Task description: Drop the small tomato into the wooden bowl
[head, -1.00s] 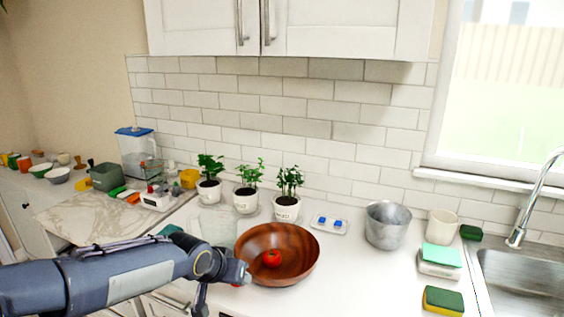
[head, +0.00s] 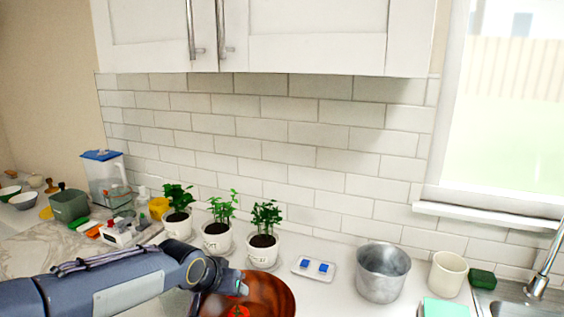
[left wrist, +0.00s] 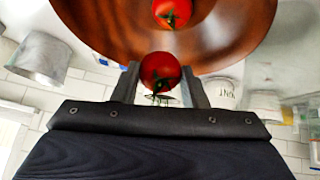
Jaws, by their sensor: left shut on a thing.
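The brown wooden bowl (head: 275,292) sits on the white counter, cut off by the bottom edge of the head view. It also shows upside down at the top of the left wrist view (left wrist: 95,25). One red tomato (left wrist: 172,12) lies inside it; a red tomato also shows in the bowl in the head view (head: 238,312). My left gripper (head: 243,286) is over the left part of the bowl. In the left wrist view its fingers (left wrist: 160,85) are shut on a small red tomato (left wrist: 158,69). I cannot make out this held tomato in the head view. My right gripper is not in view.
Several potted plants (head: 263,248) stand just behind the bowl. A small tray with blue items (head: 313,269), a metal pot (head: 382,273) and a cream cup (head: 448,273) stand to the right. A white wall cabinet (head: 320,35) hangs above.

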